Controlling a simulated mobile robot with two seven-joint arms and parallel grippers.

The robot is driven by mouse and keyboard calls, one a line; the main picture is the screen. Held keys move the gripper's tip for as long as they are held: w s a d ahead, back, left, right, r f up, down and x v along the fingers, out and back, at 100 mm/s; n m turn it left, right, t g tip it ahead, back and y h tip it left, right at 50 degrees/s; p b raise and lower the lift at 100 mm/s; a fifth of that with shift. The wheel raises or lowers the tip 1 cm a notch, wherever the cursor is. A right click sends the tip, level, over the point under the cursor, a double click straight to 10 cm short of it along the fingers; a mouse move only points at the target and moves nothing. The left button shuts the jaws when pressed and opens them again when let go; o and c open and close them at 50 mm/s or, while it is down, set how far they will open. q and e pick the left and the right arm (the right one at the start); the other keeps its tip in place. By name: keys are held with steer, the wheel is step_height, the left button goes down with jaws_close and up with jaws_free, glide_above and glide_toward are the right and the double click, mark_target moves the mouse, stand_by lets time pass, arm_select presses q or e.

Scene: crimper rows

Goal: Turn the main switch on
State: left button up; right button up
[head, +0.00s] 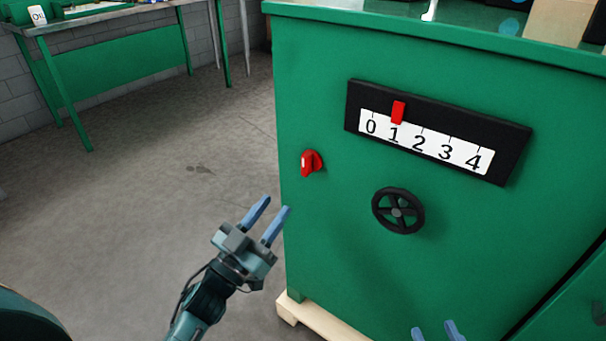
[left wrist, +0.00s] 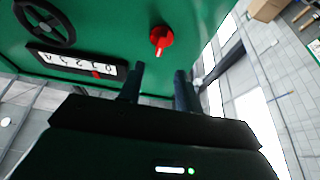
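The main switch is a red rotary knob (head: 311,162) on the left part of the green cabinet's front face. It also shows in the left wrist view (left wrist: 161,39), ahead of the fingertips. My left gripper (head: 267,216) is open and empty, below and to the left of the knob and apart from it. In the left wrist view its two dark fingers (left wrist: 159,72) stand apart with nothing between them. My right gripper (head: 436,331) shows only its blue fingertips at the bottom edge; they are apart, and the rest is out of view.
The green cabinet (head: 330,230) carries a black handwheel (head: 398,211) and a black scale panel (head: 515,142) with a red pointer (head: 398,112) near 1. A green workbench (head: 120,75) stands at the back left. The floor (head: 190,140) between is clear.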

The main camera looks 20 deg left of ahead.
mark_target(303, 168)
arm_select(q)
steer(key=b+x, duration=0.1)
steer(key=x, duration=0.9)
steer(key=shift+w, duration=0.3)
jaws_close()
